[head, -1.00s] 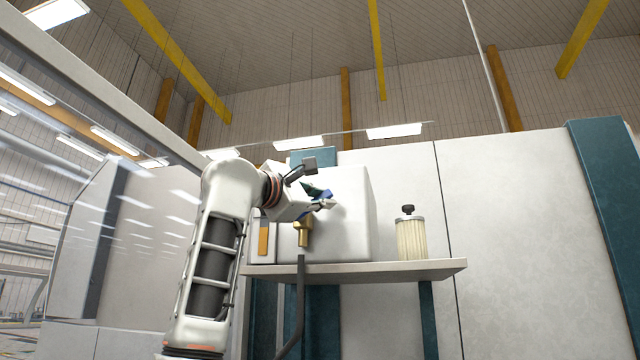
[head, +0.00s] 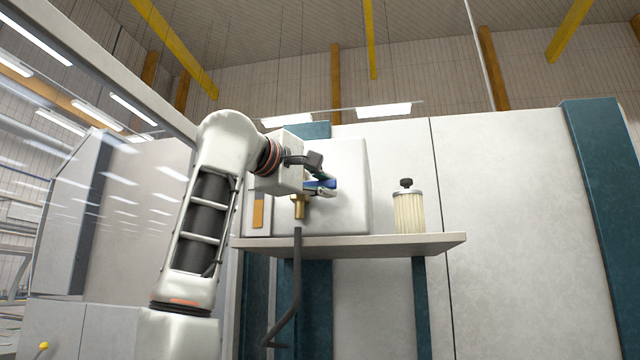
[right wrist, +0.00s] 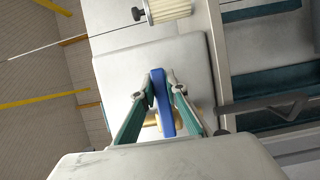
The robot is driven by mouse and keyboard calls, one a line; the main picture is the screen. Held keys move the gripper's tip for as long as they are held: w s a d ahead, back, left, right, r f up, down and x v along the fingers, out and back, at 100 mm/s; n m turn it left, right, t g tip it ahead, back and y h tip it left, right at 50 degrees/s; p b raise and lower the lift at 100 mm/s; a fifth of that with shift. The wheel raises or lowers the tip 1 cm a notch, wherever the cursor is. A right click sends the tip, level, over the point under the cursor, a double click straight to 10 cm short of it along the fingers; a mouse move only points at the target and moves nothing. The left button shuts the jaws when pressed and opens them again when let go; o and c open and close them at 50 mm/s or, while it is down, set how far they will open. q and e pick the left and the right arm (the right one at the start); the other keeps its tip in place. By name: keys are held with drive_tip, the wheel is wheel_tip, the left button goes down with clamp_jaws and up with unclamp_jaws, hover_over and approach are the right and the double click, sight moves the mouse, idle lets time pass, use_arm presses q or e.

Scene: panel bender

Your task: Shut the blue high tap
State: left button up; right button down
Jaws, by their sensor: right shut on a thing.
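The blue tap handle (head: 321,184) sits on the brass tap (head: 299,206) in front of a white box on the shelf. My right gripper (head: 318,178) is at the handle. In the right wrist view the blue handle (right wrist: 163,100) stands between the two green fingers of the right gripper (right wrist: 162,90), which are shut on it. The brass body shows only partly behind the fingers there. A dark hose (head: 297,290) hangs below the brass outlet. My left gripper is not in view.
The white box (head: 350,190) stands on a grey shelf (head: 370,243). A ribbed filter cartridge with a black knob (head: 408,212) stands to its right. Below the shelf are teal posts (head: 420,305). The wall at right is clear.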

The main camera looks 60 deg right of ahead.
drive_tip(key=shift+w, duration=0.1)
drive_tip(key=shift+f, duration=0.1)
drive_tip(key=c, duration=2.1)
unclamp_jaws()
drive_tip(key=shift+c, duration=0.2)
drive_tip(key=shift+o, duration=0.8)
drive_tip(key=a, duration=1.2)
